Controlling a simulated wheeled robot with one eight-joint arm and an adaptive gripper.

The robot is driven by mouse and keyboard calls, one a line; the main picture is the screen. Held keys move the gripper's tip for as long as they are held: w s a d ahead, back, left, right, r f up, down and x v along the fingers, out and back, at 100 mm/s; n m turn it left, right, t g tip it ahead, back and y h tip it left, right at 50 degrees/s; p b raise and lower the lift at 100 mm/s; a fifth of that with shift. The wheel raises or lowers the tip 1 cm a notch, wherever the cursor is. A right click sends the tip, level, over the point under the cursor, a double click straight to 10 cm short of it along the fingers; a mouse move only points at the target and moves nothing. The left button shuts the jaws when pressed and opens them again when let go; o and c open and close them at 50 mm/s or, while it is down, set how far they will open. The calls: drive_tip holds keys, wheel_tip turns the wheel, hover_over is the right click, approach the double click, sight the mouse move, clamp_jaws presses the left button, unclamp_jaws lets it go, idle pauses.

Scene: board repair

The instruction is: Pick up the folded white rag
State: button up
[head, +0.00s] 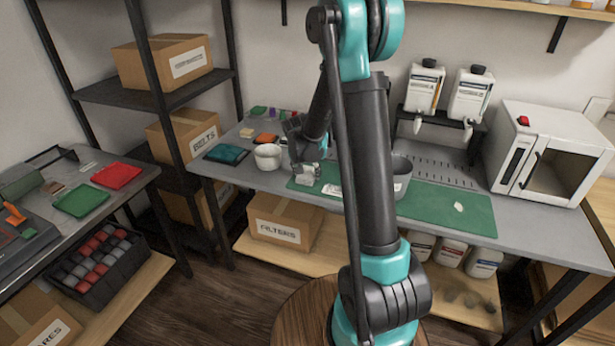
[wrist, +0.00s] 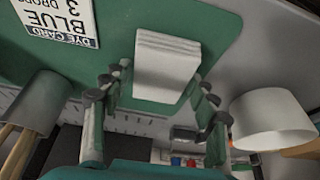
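The folded white rag (wrist: 167,66) lies on the green mat (wrist: 222,22) and shows as a thick layered block in the wrist view. In the head view the rag (head: 307,176) is small and partly covered by my gripper (head: 303,160). In the wrist view my gripper (wrist: 160,92) is open, with its dark-tipped fingers on either side of the rag's near part. A gap shows on the left side of the rag; the right finger is closer. I cannot tell the height of the fingertips over the mat.
A white bowl (wrist: 270,112) stands right of the fingers in the wrist view. A grey cup (wrist: 40,100) with wooden sticks is at the left, near a dye card (wrist: 62,18). White dispensers (head: 424,88) and a microwave (head: 550,150) are at the back right.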

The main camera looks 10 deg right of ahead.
sight(307, 173)
drive_tip(key=c, duration=0.4)
wheel_tip(307, 173, up, 20)
idle(0.6)
